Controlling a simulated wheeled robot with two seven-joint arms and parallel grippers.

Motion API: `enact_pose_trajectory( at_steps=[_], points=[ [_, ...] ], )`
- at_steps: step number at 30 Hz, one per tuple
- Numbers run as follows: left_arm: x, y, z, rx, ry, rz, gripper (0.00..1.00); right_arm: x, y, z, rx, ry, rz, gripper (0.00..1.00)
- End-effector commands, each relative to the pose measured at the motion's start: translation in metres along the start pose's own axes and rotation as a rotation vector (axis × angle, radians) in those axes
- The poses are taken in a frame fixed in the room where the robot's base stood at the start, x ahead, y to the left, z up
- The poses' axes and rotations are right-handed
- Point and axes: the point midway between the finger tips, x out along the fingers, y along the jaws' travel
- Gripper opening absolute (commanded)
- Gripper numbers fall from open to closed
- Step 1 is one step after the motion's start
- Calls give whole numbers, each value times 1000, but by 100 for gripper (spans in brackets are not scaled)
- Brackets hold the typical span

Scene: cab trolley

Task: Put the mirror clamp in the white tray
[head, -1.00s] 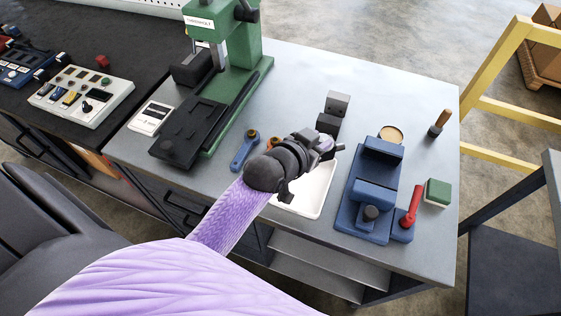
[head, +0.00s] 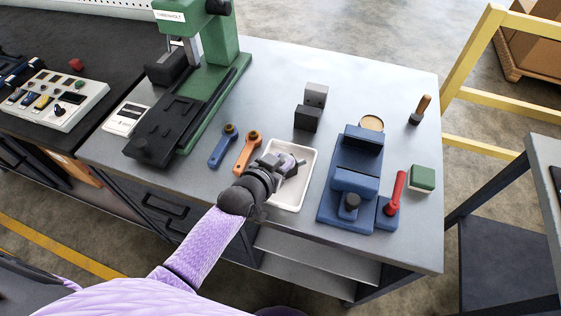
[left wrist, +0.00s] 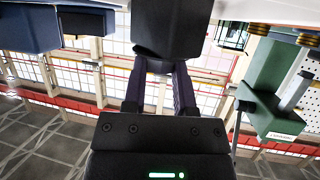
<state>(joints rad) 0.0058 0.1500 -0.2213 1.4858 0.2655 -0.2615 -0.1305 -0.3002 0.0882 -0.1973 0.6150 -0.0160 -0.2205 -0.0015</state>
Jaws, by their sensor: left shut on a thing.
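The white tray (head: 296,196) lies on the grey bench top in the head view, left of the blue vise. My left gripper (head: 285,166) is over the tray and hides part of its inside. It is shut on a small grey piece, apparently the mirror clamp (head: 291,165), mostly hidden by the fingers. Whether it touches the tray floor cannot be told. In the left wrist view, the fingers (left wrist: 160,75) reach toward a dark block (left wrist: 172,25); I cannot tell if it is held or stands behind. My right gripper is not in view.
Blue (head: 222,147) and orange (head: 246,152) tools lie left, near a green press (head: 215,60). Clear bench lies at the back.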

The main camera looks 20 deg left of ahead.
Motion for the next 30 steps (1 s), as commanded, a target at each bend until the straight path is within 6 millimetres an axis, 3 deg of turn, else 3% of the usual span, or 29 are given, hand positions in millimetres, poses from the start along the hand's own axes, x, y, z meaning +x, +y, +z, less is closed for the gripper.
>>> enact_pose_trajectory(
  at_steps=[4,5,9,20,30],
  points=[
    [1,0,3,0,2,0,0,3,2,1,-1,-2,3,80],
    [1,0,3,0,-1,0,41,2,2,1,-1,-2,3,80],
    [1,0,2,0,-1,0,70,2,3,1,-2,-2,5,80],
    [-5,0,-2,0,-1,0,70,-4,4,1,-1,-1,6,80],
    [-92,0,-3,0,-3,2,70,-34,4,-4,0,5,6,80]
  ],
)
